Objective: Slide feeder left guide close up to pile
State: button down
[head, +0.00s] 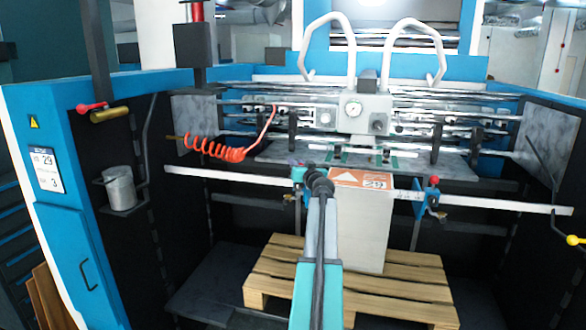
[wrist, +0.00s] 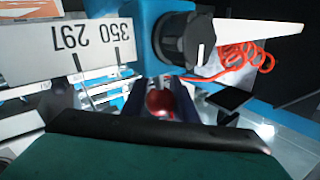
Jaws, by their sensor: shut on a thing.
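The feeder left guide (head: 298,174) is a blue block on the white scale bar across the feeder. In the wrist view, the guide (wrist: 150,22) shows with a dark round knob (wrist: 188,40) and a red ball-shaped knob (wrist: 160,101). My gripper (head: 319,184) is shut on the red knob, which sits between its dark fingers. The pile (head: 362,230) is a tall white stack with an orange-marked top sheet, right of the guide. My gripper and arm cover the pile's left edge, so the gap there cannot be judged.
The right guide (head: 433,190), blue with a red knob, stands at the pile's right. The scale bar (head: 230,183) is clear to the left. A wooden pallet (head: 275,270) lies underneath. A coiled red hose (head: 212,149) hangs behind, left of the guide.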

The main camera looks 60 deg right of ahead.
jog(key=s+b, duration=0.1)
jog(key=s, duration=0.1)
jog(key=s+d+b, duration=0.1)
jog(key=s+b, duration=0.1)
jog(key=shift+d+b, duration=0.1)
jog(key=shift+b, duration=0.2)
jog(key=c, duration=1.4)
grip_release()
jog(key=shift+c, duration=0.2)
jog(key=b+v, duration=0.3)
jog(key=v, duration=1)
jog(key=shift+s+a+b, duration=0.25)
jog(key=shift+s+b, duration=0.05)
jog(key=shift+b, duration=0.1)
